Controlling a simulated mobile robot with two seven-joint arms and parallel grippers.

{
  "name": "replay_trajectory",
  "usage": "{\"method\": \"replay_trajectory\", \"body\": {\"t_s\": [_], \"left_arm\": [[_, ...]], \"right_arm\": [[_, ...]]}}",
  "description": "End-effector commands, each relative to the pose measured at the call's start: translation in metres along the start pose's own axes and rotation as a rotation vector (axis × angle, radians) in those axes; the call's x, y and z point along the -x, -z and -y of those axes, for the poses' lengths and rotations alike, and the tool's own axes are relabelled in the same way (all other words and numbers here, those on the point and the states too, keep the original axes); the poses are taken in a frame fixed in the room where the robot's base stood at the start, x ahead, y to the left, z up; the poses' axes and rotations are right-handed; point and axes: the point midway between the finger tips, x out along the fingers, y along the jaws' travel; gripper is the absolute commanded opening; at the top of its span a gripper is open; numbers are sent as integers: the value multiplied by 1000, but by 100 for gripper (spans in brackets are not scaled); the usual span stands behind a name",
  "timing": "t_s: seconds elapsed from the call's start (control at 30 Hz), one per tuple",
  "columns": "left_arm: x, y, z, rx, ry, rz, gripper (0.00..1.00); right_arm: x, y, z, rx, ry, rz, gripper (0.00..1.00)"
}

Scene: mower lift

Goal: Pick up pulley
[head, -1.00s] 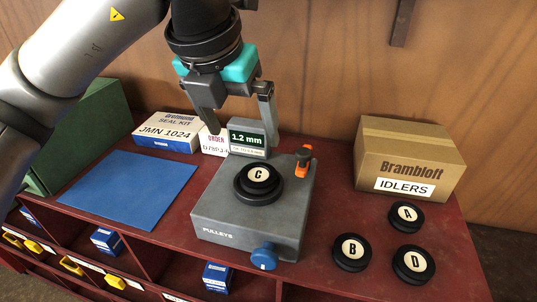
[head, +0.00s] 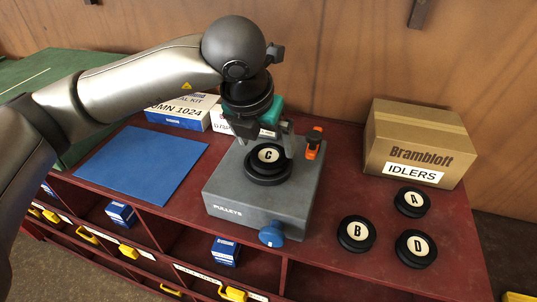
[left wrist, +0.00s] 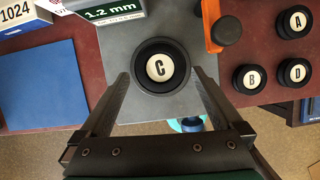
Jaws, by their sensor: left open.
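The pulley marked C (head: 268,163) is black with a white label and sits on the grey gauge block marked PULLEYS (head: 232,196). My left gripper (left wrist: 160,80) is open, with one finger on each side of pulley C in the left wrist view; I cannot tell whether they touch it. In the head view the left gripper (head: 268,148) is at the pulley's far side. Pulleys A (head: 411,200), B (head: 356,233) and D (head: 415,248) lie on the red bench top at the right. My right gripper is not in view.
An orange-and-black lever (head: 314,142) stands at the block's back right, and a blue knob (head: 271,235) is on its front. A Brambloft IDLERS box (head: 418,143) stands at the back right. A blue mat (head: 143,164) lies at left, with the seal kit box (head: 181,114) behind it.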

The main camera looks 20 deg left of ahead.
Motion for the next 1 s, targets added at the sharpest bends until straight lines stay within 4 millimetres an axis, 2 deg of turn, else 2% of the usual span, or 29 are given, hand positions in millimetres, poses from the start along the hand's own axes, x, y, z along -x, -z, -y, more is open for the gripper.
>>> {"method": "replay_trajectory", "body": {"t_s": [0.07,0.2,0.5,1.0], "left_arm": [[-11,0,0,1,-2,-6,100],[-30,0,0,0,0,-4,100],[-36,0,0,0,0,-1,100],[-35,0,0,0,0,-1,44]], "right_arm": [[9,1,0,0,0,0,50],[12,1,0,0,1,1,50],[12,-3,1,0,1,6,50],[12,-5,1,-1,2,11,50]]}}
